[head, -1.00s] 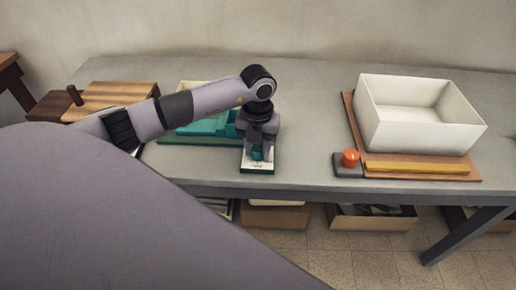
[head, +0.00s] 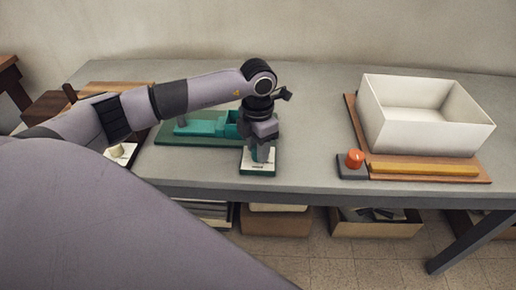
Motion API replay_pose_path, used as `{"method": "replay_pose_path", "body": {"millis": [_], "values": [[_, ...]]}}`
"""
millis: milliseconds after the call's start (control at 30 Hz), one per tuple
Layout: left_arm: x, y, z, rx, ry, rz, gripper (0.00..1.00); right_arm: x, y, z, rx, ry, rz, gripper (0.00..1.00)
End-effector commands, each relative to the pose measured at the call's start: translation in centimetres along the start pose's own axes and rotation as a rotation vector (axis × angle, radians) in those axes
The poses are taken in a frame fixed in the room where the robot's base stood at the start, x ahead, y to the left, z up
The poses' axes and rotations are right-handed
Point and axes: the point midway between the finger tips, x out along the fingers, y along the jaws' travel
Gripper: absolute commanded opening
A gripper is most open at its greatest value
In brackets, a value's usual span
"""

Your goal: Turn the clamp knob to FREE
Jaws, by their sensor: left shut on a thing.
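The clamp knob sits on a small plate with a white face (head: 257,168) and green edge at the table's front, and is almost wholly hidden by my fingers. My left gripper (head: 262,153) points down over this plate and is shut on the knob. The lettering on the plate is too small to read, so I cannot tell the knob's setting. The green clamp fixture (head: 205,127) lies just behind and left of my gripper. My right gripper is out of view.
A white open box (head: 428,140) stands on a wooden board at right, with a yellow bar (head: 425,169) in front. An orange button on a grey block (head: 352,172) is beside it. A cream knob (head: 116,151) shows at left. The middle table is clear.

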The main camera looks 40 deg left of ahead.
Motion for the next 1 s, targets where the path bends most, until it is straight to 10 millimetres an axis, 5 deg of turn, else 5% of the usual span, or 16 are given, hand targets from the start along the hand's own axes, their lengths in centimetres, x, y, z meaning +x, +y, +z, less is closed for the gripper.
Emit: {"method": "replay_pose_path", "body": {"millis": [633,667,733,1000], "values": [[0.04,0.02,-0.03,0.056,0.001,0.002,0.07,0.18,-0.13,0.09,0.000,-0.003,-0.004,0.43],[0.04,0.02,-0.02,0.056,0.001,0.002,0.41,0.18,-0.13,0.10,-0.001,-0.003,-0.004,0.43],[0.04,0.02,-0.03,0.055,0.001,0.002,0.63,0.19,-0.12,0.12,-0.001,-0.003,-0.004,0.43],[-0.01,0.01,-0.01,0.053,0.000,0.001,0.63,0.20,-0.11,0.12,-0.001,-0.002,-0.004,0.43]]}}
